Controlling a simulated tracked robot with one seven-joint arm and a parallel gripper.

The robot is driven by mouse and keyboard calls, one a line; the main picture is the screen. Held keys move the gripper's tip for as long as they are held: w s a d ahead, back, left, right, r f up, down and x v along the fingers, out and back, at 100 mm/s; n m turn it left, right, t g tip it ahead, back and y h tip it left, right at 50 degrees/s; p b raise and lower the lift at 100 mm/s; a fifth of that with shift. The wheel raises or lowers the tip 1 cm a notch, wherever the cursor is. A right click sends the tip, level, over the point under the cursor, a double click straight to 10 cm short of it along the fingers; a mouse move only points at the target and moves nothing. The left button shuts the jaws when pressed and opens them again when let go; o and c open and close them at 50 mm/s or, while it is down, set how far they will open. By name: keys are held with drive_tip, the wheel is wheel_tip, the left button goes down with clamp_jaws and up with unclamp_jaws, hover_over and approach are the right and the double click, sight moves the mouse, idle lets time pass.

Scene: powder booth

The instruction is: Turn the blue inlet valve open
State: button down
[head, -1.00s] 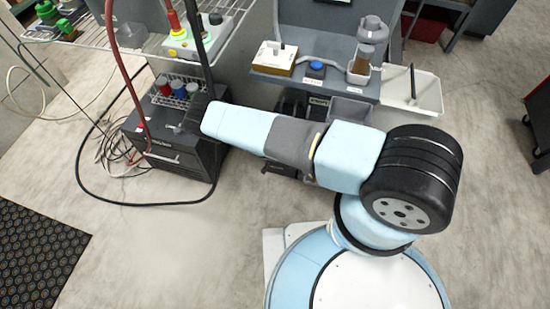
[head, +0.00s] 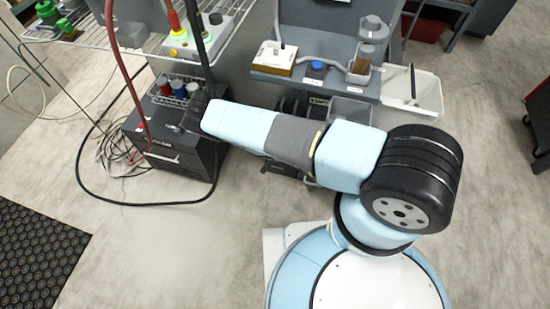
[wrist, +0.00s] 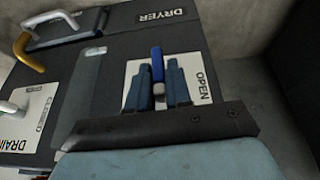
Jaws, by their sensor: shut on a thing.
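The blue inlet valve handle (wrist: 157,66) shows in the wrist view on a white plate (wrist: 196,76) with the word OPEN at its right side. The handle points toward the top of the picture. My gripper (wrist: 157,84) has one dark finger on each side of the handle and is shut on it. The handle's lower part and the plate's other markings are hidden by my gripper. In the head view the dark dryer box (head: 170,158) stands left of my arm, whose end (head: 194,112) reaches its upper right edge. The valve cannot be made out there.
A drain plate (wrist: 32,110) marked CLOSED, with a white handle, sits left of the valve. A rack of small cups (head: 178,90) stands on the dryer. Red and black hoses (head: 128,80) hang beside it.

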drive_tip(key=g+h, duration=0.1)
drive_tip(key=h, duration=0.2)
drive_tip(key=a+n+g+h, duration=0.1)
drive_tip(key=h, duration=0.2)
drive_tip(key=n+g+h, duration=0.1)
drive_tip(key=h, duration=0.3)
drive_tip(key=shift+w+a+f, duration=0.15)
drive_tip(key=shift+w+f, duration=0.1)
drive_tip(key=shift+f, duration=0.1)
drive_tip(key=shift+a+n, duration=0.1)
drive_tip(key=shift+n, duration=0.2)
idle(0.3)
drive_tip(key=c, duration=1.3)
unclamp_jaws()
drive_tip(key=shift+w, duration=0.1)
drive_tip(key=shift+c, duration=0.2)
drive_tip(key=shift+o, duration=0.9)
drive_tip(key=shift+h, duration=0.3)
drive_tip(key=v, duration=1.3)
drive_tip(key=shift+a+r, duration=0.2)
